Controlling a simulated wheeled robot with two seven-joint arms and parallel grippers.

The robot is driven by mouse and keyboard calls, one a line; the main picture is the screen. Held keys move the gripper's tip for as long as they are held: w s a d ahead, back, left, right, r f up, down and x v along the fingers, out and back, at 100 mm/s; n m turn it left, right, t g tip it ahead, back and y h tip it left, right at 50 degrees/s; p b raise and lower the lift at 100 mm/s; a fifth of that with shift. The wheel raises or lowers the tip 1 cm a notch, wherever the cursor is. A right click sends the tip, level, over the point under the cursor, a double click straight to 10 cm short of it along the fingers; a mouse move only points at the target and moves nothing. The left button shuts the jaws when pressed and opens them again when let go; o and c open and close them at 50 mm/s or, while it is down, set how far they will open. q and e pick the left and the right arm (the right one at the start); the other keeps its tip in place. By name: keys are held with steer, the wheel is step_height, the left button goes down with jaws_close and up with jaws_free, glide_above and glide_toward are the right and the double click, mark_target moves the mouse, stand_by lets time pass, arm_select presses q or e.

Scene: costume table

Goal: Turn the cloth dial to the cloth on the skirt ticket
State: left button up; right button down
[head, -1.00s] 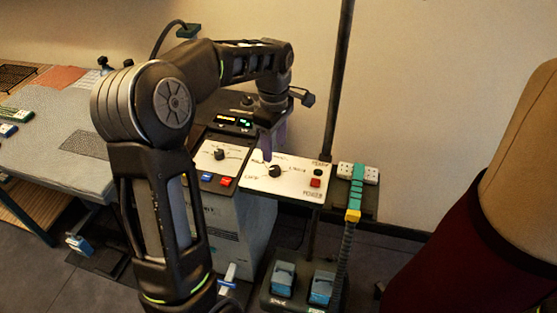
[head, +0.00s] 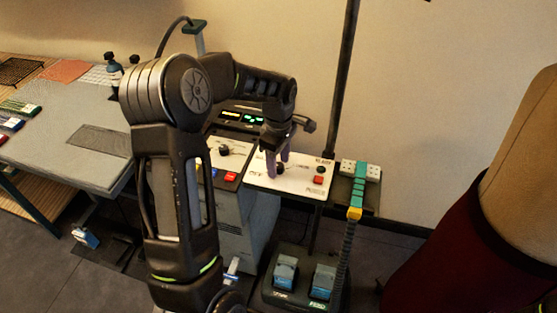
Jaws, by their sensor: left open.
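The white panel (head: 300,182) holds a dark round dial (head: 280,170) with small print around it, too small to read. My left gripper (head: 277,164) is open and points down at this dial. Its two fingers partly cover the dial, and I cannot tell whether they touch it. A second dark dial (head: 224,151) sits on the panel to the left. I cannot tell from the lettering which is the cloth dial. The dark red skirt (head: 440,240) hangs on the dress form at the right. No ticket can be made out on it. My right gripper is not in view.
A red button (head: 318,180) sits right of the dial. A dark pole (head: 340,90) rises behind the panel, and a teal strap (head: 358,185) lies to the right. Two blue pedals (head: 322,283) are below. The grey worktable (head: 60,120) is at left.

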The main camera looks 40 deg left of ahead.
arm_select(q)
steer(key=shift+c, duration=0.4)
jaws_close()
